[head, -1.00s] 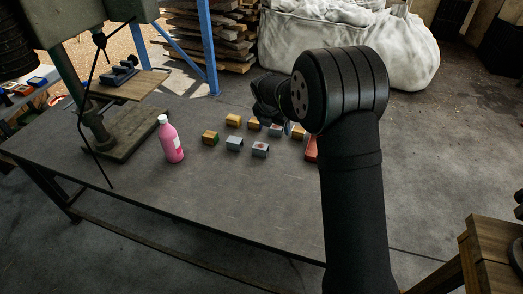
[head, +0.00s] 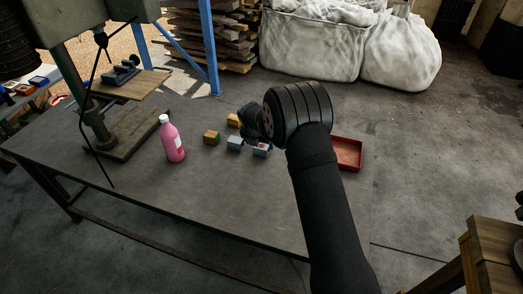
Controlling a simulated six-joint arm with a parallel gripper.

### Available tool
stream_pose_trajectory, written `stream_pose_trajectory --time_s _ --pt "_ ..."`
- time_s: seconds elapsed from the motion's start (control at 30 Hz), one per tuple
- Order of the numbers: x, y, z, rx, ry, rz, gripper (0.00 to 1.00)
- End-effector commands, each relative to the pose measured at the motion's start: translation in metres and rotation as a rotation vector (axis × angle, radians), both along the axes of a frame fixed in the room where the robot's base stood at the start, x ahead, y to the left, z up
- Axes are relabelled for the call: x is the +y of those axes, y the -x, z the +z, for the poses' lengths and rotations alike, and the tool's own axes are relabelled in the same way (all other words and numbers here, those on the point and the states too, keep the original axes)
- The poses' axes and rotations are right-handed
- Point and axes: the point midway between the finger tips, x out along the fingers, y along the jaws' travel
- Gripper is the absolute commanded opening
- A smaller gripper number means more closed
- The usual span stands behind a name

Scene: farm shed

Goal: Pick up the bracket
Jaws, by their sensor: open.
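Several small bracket-like pieces stand on the dark workbench (head: 185,195). A yellow one with a green side (head: 211,137) is at the left, and another yellow one (head: 233,120) is behind it. A grey one (head: 235,143) is in the middle, and a grey one with a red mark (head: 262,150) is to its right. I cannot tell which of them is the task's bracket. My gripper (head: 256,136) is open, low above the right part of this group. The wrist and arm mostly hide it, and I cannot tell whether it touches a piece.
A pink bottle (head: 172,140) stands left of the pieces. A drill press (head: 105,135) stands on the bench further left. A red tray (head: 347,153) is at the right, partly behind my arm. The front of the bench is clear.

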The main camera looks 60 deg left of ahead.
Motion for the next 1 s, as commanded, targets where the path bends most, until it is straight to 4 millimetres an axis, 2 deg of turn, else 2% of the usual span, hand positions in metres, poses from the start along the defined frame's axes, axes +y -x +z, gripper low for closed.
stream_pose_trajectory --time_s 0.17,0.43,0.77,0.8,1.0 --pt "0.004 -0.004 -0.01 0.0 0.001 0.0 0.8" --pt "0.017 -0.017 -0.041 0.001 0.0 -0.001 0.8" --pt "0.019 -0.019 -0.048 0.001 -0.001 0.001 0.8" --pt "0.019 -0.019 -0.048 0.001 -0.001 0.001 0.78" --pt "0.019 -0.019 -0.047 0.001 -0.001 0.001 0.39"
